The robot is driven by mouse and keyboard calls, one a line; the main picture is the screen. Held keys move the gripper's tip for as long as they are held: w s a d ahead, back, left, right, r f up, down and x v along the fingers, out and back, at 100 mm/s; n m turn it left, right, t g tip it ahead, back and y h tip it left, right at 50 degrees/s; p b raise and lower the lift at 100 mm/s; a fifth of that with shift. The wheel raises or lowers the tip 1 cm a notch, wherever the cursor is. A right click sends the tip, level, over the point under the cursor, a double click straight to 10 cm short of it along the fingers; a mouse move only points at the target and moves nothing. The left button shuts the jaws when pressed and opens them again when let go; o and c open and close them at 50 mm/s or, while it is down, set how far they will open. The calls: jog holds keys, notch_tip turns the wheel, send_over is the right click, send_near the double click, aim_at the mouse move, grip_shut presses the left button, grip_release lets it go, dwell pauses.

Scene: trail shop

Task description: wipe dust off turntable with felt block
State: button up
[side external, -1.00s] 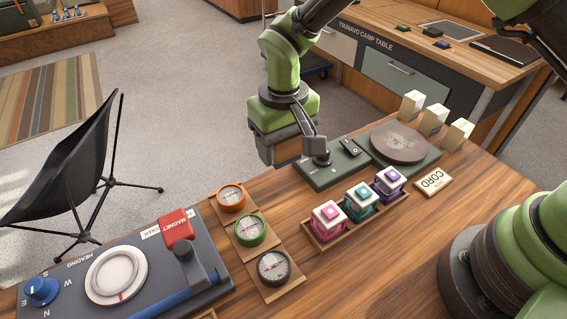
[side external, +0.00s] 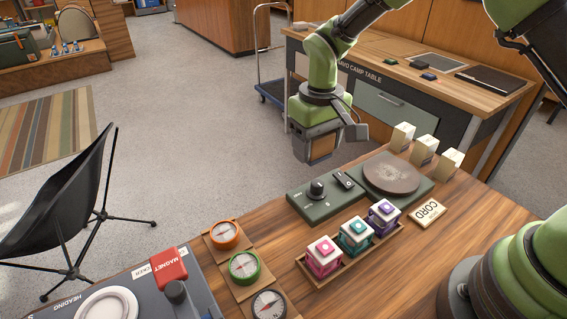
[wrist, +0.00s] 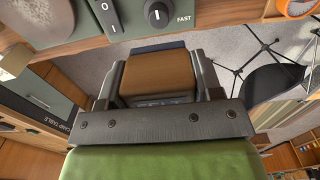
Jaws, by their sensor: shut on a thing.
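The turntable has a round grey-brown platter (side external: 391,173) on a dark green base (side external: 300,203) with a knob and a switch; the platter's surface looks mottled and dull. Part of the platter shows at the top left of the wrist view (wrist: 32,35). My gripper (side external: 318,150) is shut on the felt block (wrist: 158,75), a brown block with a dark blue-grey edge, between its two fingers. The block hangs behind the turntable base, to the left of the platter in the side view, apart from both.
Small white boxes (side external: 402,136) stand behind the platter. A cord card (side external: 428,212) lies to its right. A wooden tray (side external: 340,262) of colourful cubes and several compasses (side external: 244,266) sit in front. A grey heading panel (side external: 204,290) is at lower left.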

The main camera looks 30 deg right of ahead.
send_near(379, 162)
jog(key=a+r, duration=0.1)
jog(key=shift+s+a+f, duration=0.1)
jog(key=shift+s+f, duration=0.05)
jog(key=shift+f, duration=3.05)
jog(key=shift+s+f, duration=0.25)
jog(key=shift+f, duration=0.65)
jog(key=shift+c, duration=0.3)
jog(key=shift+s+d, duration=0.15)
jog(key=shift+s, duration=1.6)
jog(key=shift+s+d, duration=0.1)
jog(key=shift+s, duration=1.6)
jog(key=shift+w+a, duration=0.15)
jog(key=shift+w, duration=1.7)
jog(key=shift+w+a, duration=0.1)
jog(key=shift+w, duration=1.7)
jog(key=shift+w+d, duration=0.15)
jog(key=shift+d, duration=0.1)
jog(key=shift+s+d, duration=0.35)
jog(key=shift+s, duration=0.15)
jog(key=shift+s+d, duration=0.2)
jog(key=shift+s, duration=3.2)
jog(key=shift+w+a, duration=0.15)
jog(key=shift+w, duration=1.85)
jog(key=shift+w+a, duration=0.1)
jog(key=shift+w, duration=1.85)
notch_tip(379, 162, up, 8)
jog(key=shift+r, duration=0.15)
jog(key=shift+s, duration=0.1)
